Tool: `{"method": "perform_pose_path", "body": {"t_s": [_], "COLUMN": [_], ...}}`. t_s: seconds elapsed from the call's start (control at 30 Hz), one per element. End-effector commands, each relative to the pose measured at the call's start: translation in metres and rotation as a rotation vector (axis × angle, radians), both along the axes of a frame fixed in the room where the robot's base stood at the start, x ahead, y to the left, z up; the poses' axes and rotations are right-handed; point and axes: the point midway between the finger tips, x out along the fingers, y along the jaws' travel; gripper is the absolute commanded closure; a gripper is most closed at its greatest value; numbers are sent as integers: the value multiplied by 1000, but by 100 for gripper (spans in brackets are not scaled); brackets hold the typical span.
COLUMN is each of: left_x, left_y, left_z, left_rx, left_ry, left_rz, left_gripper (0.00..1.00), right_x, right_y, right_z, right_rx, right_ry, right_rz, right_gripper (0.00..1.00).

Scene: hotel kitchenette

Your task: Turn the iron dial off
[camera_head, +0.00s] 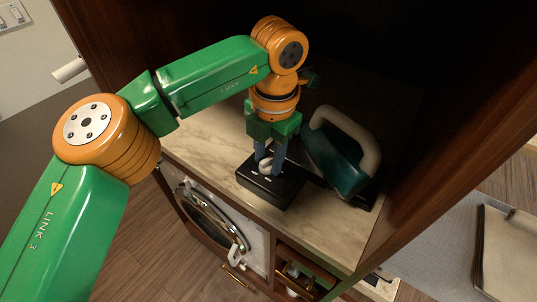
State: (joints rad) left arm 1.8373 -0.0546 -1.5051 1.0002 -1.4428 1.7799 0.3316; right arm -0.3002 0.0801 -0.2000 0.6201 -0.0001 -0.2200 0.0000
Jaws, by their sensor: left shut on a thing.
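A small light dial (266,166) sits on top of the black unit. My left gripper (268,160) points down over the unit, its fingers shut on the dial. The fingers partly hide the dial, so its exact setting cannot be read. The iron is just right of the gripper. My right gripper is not in view.
Wooden alcove walls (462,120) rise at the right and back. A front-loading washer (212,215) is under the counter, with an open drawer (300,275) beside it. Bare marble (205,140) lies left of the unit.

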Motion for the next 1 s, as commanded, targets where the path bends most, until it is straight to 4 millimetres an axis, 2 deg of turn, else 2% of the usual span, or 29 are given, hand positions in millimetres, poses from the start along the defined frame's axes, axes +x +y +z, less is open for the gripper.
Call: {"method": "perform_pose_path", "body": {"t_s": [0.4, 1.0], "left_x": [1, 1], "left_y": [0, 0], "left_z": [1, 1], "left_rx": [-2, -1], "left_ry": [-3, -3], "left_rz": [250, 322], "left_gripper": [100, 100], "right_x": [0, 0], "right_y": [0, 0], "right_z": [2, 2], "right_rx": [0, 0], "right_ry": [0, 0], "right_rz": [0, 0], "right_gripper": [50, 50]}}
